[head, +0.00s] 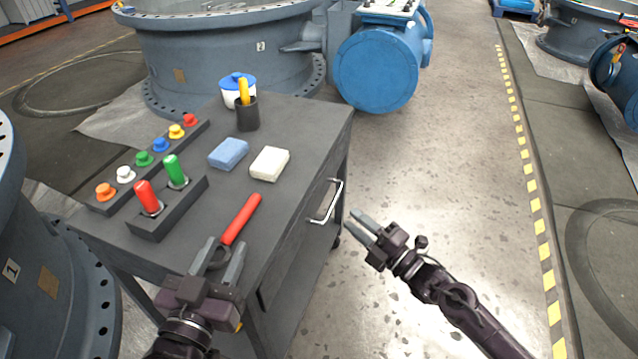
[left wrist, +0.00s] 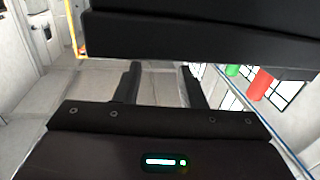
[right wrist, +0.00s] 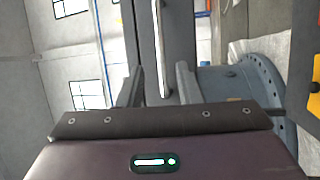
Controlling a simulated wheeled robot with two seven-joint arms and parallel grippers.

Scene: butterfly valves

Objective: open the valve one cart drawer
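The grey cart (head: 310,125) has a front drawer (head: 290,255) on its right side with a silver bar handle (head: 338,200). The drawer looks shut. My right gripper (head: 357,222) is open and empty, just right of the handle and apart from it in the head view. In the right wrist view, the bar handle (right wrist: 162,60) stands upright, lined up between the two open fingers (right wrist: 158,90).
On the cart top are a button strip (head: 152,164), red and green levers (head: 146,196), a blue block (head: 228,153), a white block (head: 270,163), a black cup (head: 247,116) and a white tub (head: 232,90). Floor right of the cart (head: 430,160) is clear.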

